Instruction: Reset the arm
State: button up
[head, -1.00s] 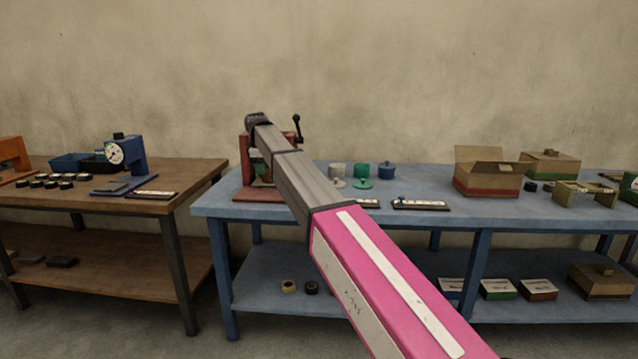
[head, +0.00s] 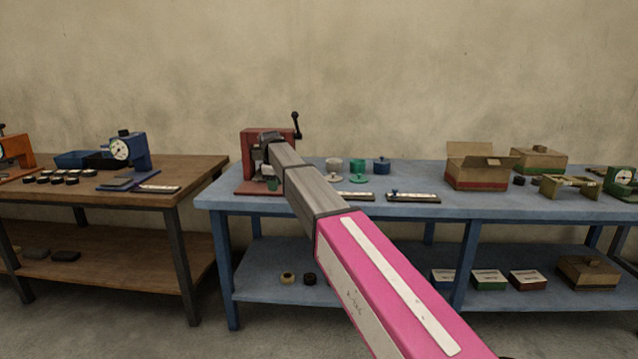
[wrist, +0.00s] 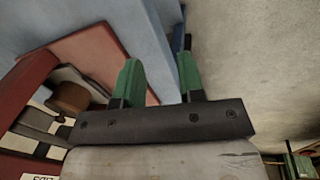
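My arm, with its pink section (head: 390,285) and grey section (head: 315,190), reaches from the lower right toward the red press (head: 262,145) on the blue bench. In the wrist view my gripper (wrist: 159,68) has two green fingers spread apart with nothing between them. In the head view the gripper is mostly hidden; a small green part shows in front of the press. The press's red body (wrist: 28,100) fills the left of the wrist view, beside the fingers. Its reddish base plate (wrist: 90,52) shows behind the left finger.
The blue bench (head: 400,208) holds spools, a green spool (head: 357,167), a labelled strip (head: 413,196), an open carton (head: 476,172) and a closed box (head: 538,160). A wooden table (head: 150,203) with a blue dial gauge (head: 128,150) stands at left, across a gap.

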jog(key=s+d+f+m+g, duration=0.1)
jog(key=s+d+f+m, duration=0.3)
jog(key=s+d+f, duration=0.5)
jog(key=s+d+f+m, duration=0.3)
jog(key=s+d+f, duration=0.1)
jog(key=d+f, duration=0.75)
jog(key=s+d+f+m, duration=0.2)
jog(key=s+d+f, duration=0.2)
jog(key=s+d, duration=0.1)
jog(key=s+d+f+m, duration=0.3)
jog(key=s+d+f, duration=0.1)
jog(key=s, duration=0.4)
jog(key=s+d+f+m+g, duration=0.1)
jog(key=s+d+f+m, duration=0.2)
jog(key=s+d, duration=0.3)
jog(key=shift+s+d+f, duration=0.2)
jog(key=shift+s+f, duration=0.25)
jog(key=shift+s, duration=0.15)
